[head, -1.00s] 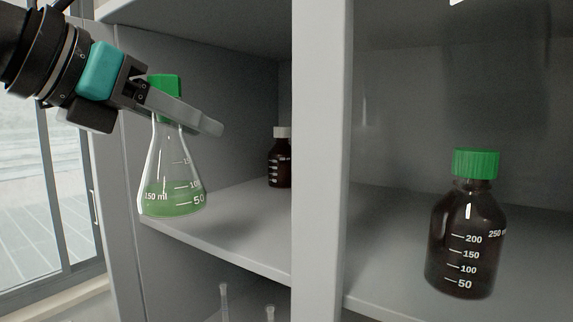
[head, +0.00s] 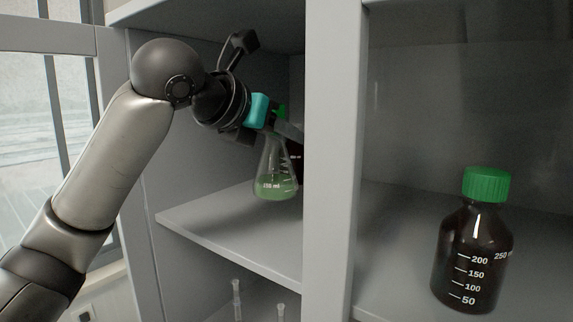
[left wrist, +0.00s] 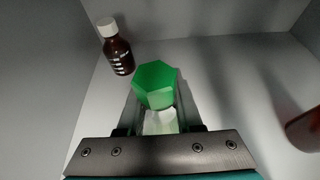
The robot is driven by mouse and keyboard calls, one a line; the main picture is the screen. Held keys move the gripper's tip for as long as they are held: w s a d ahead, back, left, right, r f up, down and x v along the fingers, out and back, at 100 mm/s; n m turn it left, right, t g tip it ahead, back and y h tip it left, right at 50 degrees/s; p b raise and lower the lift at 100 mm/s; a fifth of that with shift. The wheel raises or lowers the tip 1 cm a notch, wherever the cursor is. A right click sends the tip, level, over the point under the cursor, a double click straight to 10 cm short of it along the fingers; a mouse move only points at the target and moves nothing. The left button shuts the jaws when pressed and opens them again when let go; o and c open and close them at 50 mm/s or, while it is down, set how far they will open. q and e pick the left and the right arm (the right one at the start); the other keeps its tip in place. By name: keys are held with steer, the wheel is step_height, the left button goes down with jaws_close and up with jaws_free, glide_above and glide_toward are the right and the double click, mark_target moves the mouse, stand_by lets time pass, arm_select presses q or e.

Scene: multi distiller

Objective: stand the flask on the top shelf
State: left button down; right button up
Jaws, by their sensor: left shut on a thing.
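The flask (head: 274,178) is a clear cone with green liquid and a green stopper. My left gripper (head: 285,128) is shut on the flask near its neck and holds it upright inside the left compartment, over the top shelf (head: 225,228). Its base appears to be a little above the shelf, though the exact gap is hard to tell. In the left wrist view the green stopper (left wrist: 156,84) shows between the fingers. My right gripper is not in view.
A brown bottle with a white cap (left wrist: 116,47) stands deeper on the shelf. A large brown bottle with a green cap (head: 472,245) stands right of the divider post (head: 333,160). Thin glassware (head: 237,298) stands on the shelf below. The shelf front is clear.

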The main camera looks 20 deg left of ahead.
mark_target(286, 169)
arm_select(q)
steer(key=shift+f, duration=2.4)
steer(key=shift+w+f+p, duration=0.15)
steer(key=shift+f+p, duration=0.15)
steer(key=shift+p, duration=0.05)
steer(key=shift+f, duration=0.1)
steer(key=shift+f, duration=0.15)
steer(key=c, duration=0.6)
jaws_free()
